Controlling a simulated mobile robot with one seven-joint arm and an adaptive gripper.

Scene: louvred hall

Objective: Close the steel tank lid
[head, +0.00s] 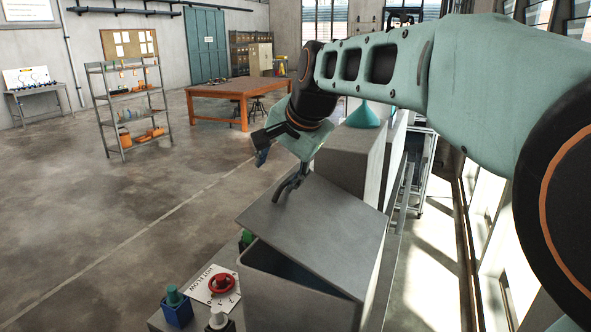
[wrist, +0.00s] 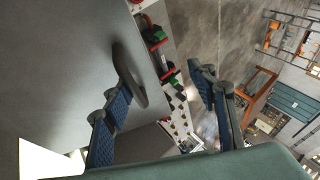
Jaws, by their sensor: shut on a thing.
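The steel tank (head: 290,302) is a grey box at the lower middle of the head view. Its flat grey lid (head: 325,228) is tilted, raised at the near side, with a dark gap above the near wall. A dark bar handle (head: 284,190) is on the lid near its far left corner. In the wrist view the lid (wrist: 60,70) fills the left side, and the handle (wrist: 128,78) lies against the left finger. The right finger looks well apart from it.
A panel with a red valve wheel (head: 222,283), a blue block with a teal knob (head: 176,308) and a white knob stand left of the tank. A grey box with a teal funnel (head: 364,117) stands behind. Open floor lies left, with shelves (head: 130,110) and a wooden table (head: 235,90).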

